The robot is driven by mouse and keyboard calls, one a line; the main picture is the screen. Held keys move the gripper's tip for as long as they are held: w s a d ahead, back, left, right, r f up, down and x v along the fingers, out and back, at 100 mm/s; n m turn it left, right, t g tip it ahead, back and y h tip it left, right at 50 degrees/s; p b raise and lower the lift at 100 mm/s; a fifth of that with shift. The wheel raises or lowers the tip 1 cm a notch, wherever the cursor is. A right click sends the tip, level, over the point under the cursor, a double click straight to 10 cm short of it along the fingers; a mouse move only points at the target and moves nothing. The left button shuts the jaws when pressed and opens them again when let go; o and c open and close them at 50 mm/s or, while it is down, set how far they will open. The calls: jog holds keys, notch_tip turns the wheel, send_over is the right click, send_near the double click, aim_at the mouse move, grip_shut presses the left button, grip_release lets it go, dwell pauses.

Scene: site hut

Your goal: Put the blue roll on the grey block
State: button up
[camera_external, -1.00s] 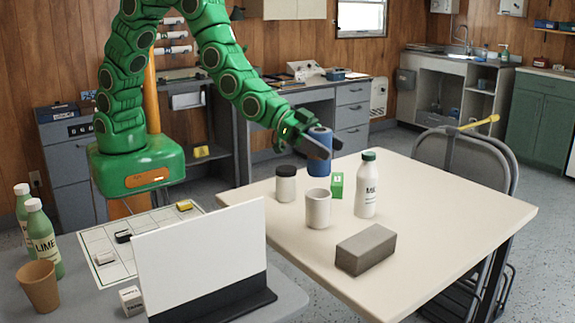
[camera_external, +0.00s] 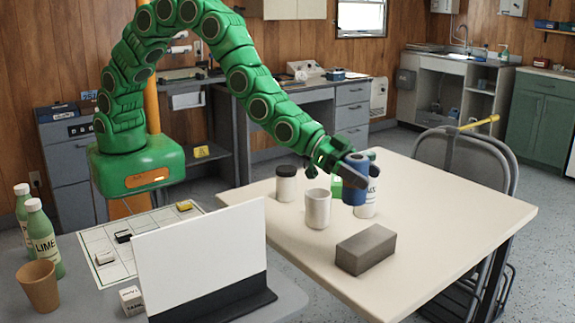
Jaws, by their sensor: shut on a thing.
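The blue roll (camera_external: 353,192) is held upright in my gripper (camera_external: 358,168), which is shut on it. It appears to be above the cream table, in front of the white bottle in this view. The grey block (camera_external: 366,249) lies on the table nearer the camera, below and slightly right of the roll. Its top is bare. The gripper's fingers partly hide the roll's upper part.
A white panel (camera_external: 203,258) stands on the nearer desk. The table's right side is clear.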

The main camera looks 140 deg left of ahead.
jog(key=shift+w+a+f, duration=0.25)
jog(key=shift+w+f, duration=0.45)
jog(key=shift+f, duration=0.7)
jog(key=shift+w+a+f, duration=0.3)
jog(key=shift+w+f, duration=0.35)
jog(key=shift+f, duration=0.75)
jog(key=shift+w+a+f, duration=0.25)
jog(key=shift+w+f, duration=0.45)
jog(key=shift+f, duration=0.7)
jog(key=shift+f, duration=0.2)
jog(key=o, duration=1.1)
jog(key=shift+o, duration=0.2)
jog(key=shift+r, duration=0.15)
jog(key=shift+s+d+r, duration=0.1)
jog(key=shift+s+r, duration=0.1)
jog(key=shift+s, duration=0.1)
jog(key=v, duration=1.1)
jog(key=shift+s+r, duration=0.1)
jog(key=shift+r, duration=0.05)
